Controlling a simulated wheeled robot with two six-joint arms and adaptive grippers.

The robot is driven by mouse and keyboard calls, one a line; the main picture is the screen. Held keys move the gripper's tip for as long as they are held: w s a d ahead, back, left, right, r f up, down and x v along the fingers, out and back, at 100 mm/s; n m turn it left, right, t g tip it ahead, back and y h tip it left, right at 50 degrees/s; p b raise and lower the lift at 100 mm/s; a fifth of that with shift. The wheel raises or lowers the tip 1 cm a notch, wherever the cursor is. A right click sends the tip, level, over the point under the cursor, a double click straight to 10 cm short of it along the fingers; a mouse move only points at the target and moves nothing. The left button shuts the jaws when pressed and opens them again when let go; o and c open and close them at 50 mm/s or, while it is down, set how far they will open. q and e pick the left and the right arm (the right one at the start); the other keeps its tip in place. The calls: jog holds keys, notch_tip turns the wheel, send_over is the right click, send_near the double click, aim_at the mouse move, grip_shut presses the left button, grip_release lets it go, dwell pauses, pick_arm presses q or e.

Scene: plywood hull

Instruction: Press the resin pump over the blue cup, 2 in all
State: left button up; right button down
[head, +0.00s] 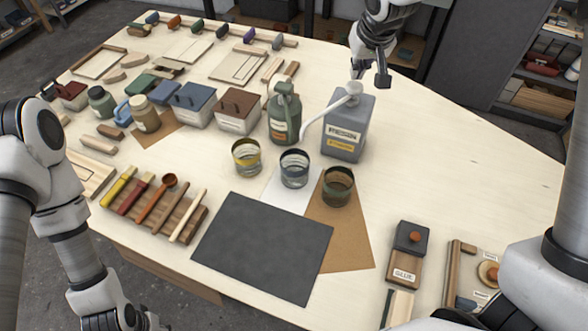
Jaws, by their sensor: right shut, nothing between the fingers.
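The grey resin jug (345,137) stands upright on the table, labelled RESIN. Its white pump head (354,88) is on top, and its long spout slopes down left, ending above the blue-banded clear cup (294,170). The cup stands upright on a white sheet; I cannot tell how much is in it. My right gripper (371,75) is shut and empty, close above the pump head; I cannot tell whether they touch. My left gripper (130,319) is at the bottom left edge, away from the jug, its fingers cut off by the frame.
A green pump bottle (284,117) stands left of the jug. A dark mat (262,247) lies in front. The table right of the jug is clear.

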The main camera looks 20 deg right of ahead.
aim_at(355, 85)
jog(key=shift+s, duration=0.1)
jog(key=shift+f, duration=0.2)
jog(key=shift+f+b, duration=1.2)
jog(key=shift+f, duration=0.15)
jog(key=shift+r, duration=0.1)
jog(key=shift+r+p, duration=1.35)
jog(key=shift+r, duration=0.05)
jog(key=shift+f, duration=0.1)
